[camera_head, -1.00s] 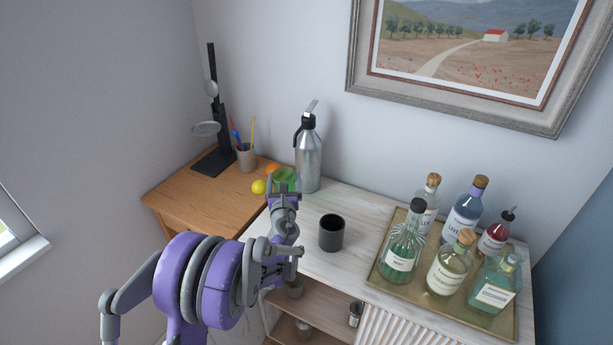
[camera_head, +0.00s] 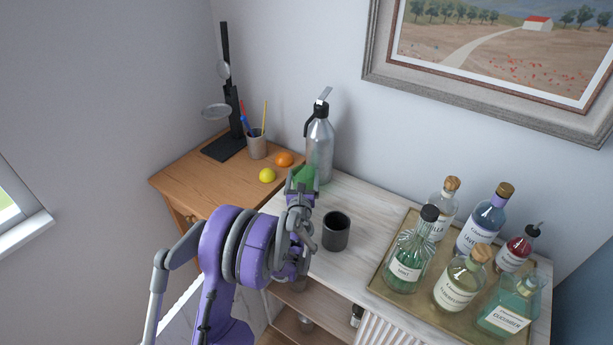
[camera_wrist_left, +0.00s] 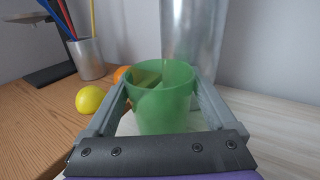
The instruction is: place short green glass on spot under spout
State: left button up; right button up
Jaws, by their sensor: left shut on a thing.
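The short green glass (camera_head: 304,176) is held upright in my left gripper (camera_head: 301,186), partly hidden by it. In the left wrist view the glass (camera_wrist_left: 163,108) sits between the two fingers of the gripper (camera_wrist_left: 163,92), which are shut on it. A silver siphon bottle (camera_head: 320,152) with a black head and spout (camera_head: 312,122) stands just behind and right of the glass. Its lower body (camera_wrist_left: 193,45) shows behind the glass in the wrist view. I cannot make out a marked spot under the spout. My right gripper is not in view.
A dark cup (camera_head: 336,232) stands on the white counter (camera_head: 365,203), right of my gripper. A tray (camera_head: 378,283) of several bottles is further right. A lemon (camera_head: 267,175), an orange (camera_head: 284,159) and a pen cup (camera_head: 257,146) are on the wooden desk.

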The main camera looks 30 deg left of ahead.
pick_arm(q)
jog(key=shift+w+d+r, duration=0.1)
jog(key=shift+w+d, duration=0.05)
jog(key=o, duration=1.2)
jog(key=shift+s+f, duration=0.2)
jog(key=shift+s, duration=0.05)
jog(key=shift+o, duration=0.7)
jog(key=shift+r, duration=0.1)
jog(key=shift+w, duration=0.1)
jog(key=shift+r, duration=0.1)
